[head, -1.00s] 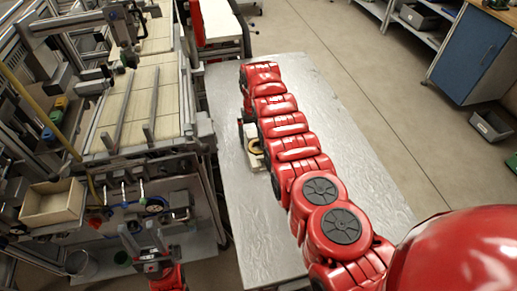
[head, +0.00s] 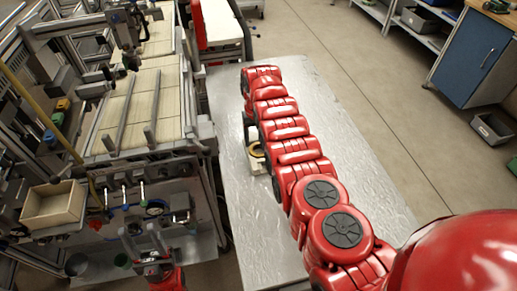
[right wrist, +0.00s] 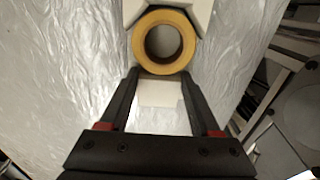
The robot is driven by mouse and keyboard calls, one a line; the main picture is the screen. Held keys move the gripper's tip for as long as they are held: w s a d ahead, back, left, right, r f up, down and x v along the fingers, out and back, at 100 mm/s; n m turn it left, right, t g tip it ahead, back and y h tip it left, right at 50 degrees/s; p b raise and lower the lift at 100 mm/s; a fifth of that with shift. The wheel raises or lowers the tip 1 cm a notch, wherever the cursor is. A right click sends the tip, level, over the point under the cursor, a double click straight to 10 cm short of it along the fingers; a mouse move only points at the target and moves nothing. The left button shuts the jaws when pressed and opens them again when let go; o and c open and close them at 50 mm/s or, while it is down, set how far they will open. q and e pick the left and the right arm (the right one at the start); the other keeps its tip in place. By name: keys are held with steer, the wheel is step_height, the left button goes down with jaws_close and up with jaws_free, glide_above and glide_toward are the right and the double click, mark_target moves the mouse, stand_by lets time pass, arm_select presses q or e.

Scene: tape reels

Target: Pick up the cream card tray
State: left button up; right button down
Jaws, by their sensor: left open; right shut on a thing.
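The cream card tray (head: 258,167) lies on the silvery table, partly hidden by my right arm in the head view. A yellow-brown tape reel (head: 256,149) rests on it. In the right wrist view the reel (right wrist: 163,42) sits on the tray (right wrist: 203,12) just beyond the fingertips. My right gripper (right wrist: 160,88) is shut on a cream part of the tray, which shows between its fingers. My left gripper (head: 143,236) is open and empty, low in the head view, left of the table and well away from the tray.
The silvery table (head: 245,215) is bare around the tray. A machine frame with pale panels stands to the left, with a cream open box (head: 55,205) near it. A blue cabinet (head: 470,55) and a grey bin (head: 492,128) stand at the far right.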

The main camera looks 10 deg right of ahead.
steer(key=shift+r, duration=0.1)
steer(key=shift+r, duration=0.65)
step_height(320, 180, up, 2)
steer(key=shift+s+a+r+b, duration=0.1)
steer(key=shift+a+r+b, duration=0.05)
steer(key=shift+b, duration=0.15)
steer(key=shift+s+p, duration=0.6)
steer(key=shift+p, duration=0.15)
steer(key=shift+s+p, duration=0.25)
steer(key=shift+p, duration=0.1)
steer(key=s+p, duration=0.1)
steer(key=s, duration=0.2)
steer(key=s+p, duration=0.2)
steer(key=s, duration=0.2)
steer(key=s+r+p, duration=0.1)
steer(key=s+p, duration=0.1)
steer(key=s, duration=0.2)
steer(key=shift+s+d+r, duration=0.1)
steer(key=shift+s+d, duration=0.15)
steer(key=shift+d, duration=0.05)
steer(key=shift+s+a+p, duration=0.15)
steer(key=shift+s+p, duration=0.35)
steer(key=shift+s, duration=0.75)
